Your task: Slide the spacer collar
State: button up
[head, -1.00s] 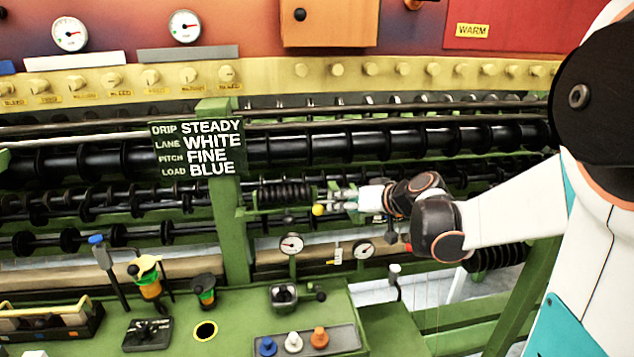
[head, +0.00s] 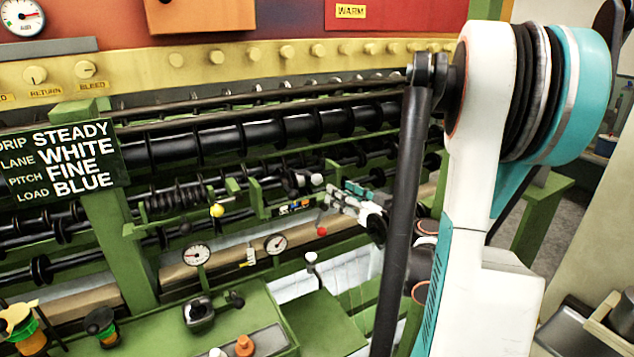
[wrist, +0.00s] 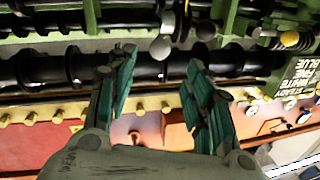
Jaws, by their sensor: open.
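My gripper (head: 340,197) has teal-padded fingers and is open in front of the green frame, right of the coil spring (head: 172,200). In the wrist view, the open fingers (wrist: 160,68) reach up toward the dark shafts, with nothing held between them. A pale round knob (wrist: 160,47) shows between and just beyond the fingertips. In the head view, a dark part on the rail (head: 295,182) with a pale round end (head: 317,180) lies just left of and above the fingers. I cannot tell for sure which part is the spacer collar.
A yellow ball (head: 217,211) and red ball (head: 321,230) stick out near the rail. Two gauges (head: 196,254) stand below. A sign (head: 60,160) reads drip steady, lane white, pitch fine, load blue. Long dark shafts (head: 250,138) run behind.

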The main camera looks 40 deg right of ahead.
aim_at(321, 182)
jog(key=w+b, duration=0.1)
jog(key=w, duration=1)
jog(key=shift+d+b, duration=0.2)
jog(key=shift+b, duration=0.15)
